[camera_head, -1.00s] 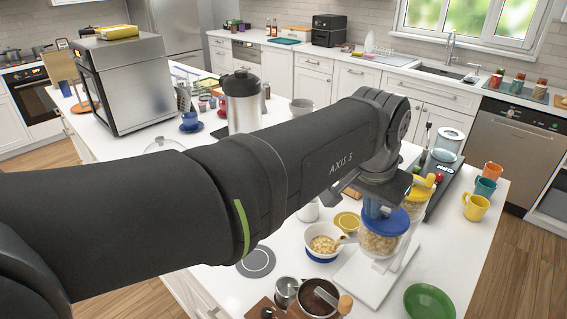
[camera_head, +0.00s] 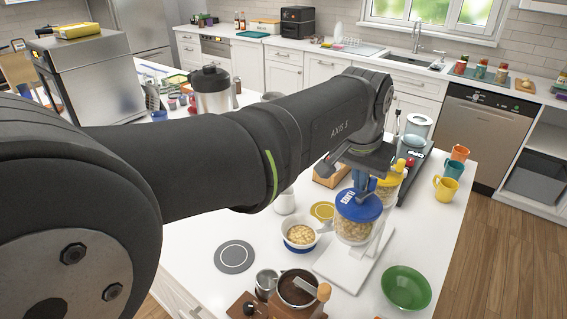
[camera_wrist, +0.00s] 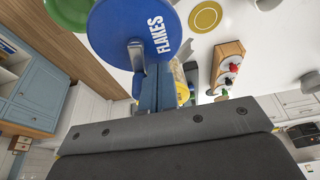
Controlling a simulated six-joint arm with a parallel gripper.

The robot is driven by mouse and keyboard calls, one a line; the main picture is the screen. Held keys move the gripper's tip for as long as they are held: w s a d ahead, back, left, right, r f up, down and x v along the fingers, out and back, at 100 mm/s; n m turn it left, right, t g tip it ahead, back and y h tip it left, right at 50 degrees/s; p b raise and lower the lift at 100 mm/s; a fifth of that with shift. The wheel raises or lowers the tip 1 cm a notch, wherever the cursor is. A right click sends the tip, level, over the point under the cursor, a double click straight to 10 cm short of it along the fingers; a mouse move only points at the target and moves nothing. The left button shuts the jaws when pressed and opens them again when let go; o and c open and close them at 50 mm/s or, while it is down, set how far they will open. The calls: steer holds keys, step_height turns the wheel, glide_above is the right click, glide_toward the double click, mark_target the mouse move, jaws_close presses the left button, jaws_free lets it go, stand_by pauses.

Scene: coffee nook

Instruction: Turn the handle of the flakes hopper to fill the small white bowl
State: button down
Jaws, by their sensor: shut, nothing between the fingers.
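The flakes hopper (camera_head: 354,229) is a clear jar of flakes with a blue lid on a white stand. Its lid, marked FLAKES, fills the upper middle of the wrist view (camera_wrist: 112,30). The small white bowl (camera_head: 298,245) stands left of the hopper and holds pale flakes. My gripper (camera_head: 360,184) is shut and empty, with its blue fingers pointing down at the lid. In the wrist view my gripper (camera_wrist: 146,75) overlaps the lid's near edge; I cannot tell whether it touches. The hopper's handle is not clearly visible.
A yellow-lidded hopper (camera_head: 388,186) stands just behind. Yellow (camera_head: 446,188) and teal mugs stand right. The counter is bare around the grey round mat (camera_head: 235,257).

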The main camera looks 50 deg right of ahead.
mark_target(375, 185)
steer(key=shift+s+d, duration=0.2)
steer(key=shift+s, duration=0.65)
steer(key=shift+s+a, duration=0.25)
steer(key=shift+s, duration=0.55)
steer(key=shift+w, duration=0.1)
steer(key=shift+d, duration=0.1)
steer(key=shift+w+d, duration=0.15)
steer(key=shift+w, duration=0.15)
steer(key=shift+r, duration=3.5)
steer(key=shift+f, duration=0.15)
step_height(375, 185, down, 7)
steer(key=shift+r, duration=0.1)
steer(key=shift+s, duration=0.15)
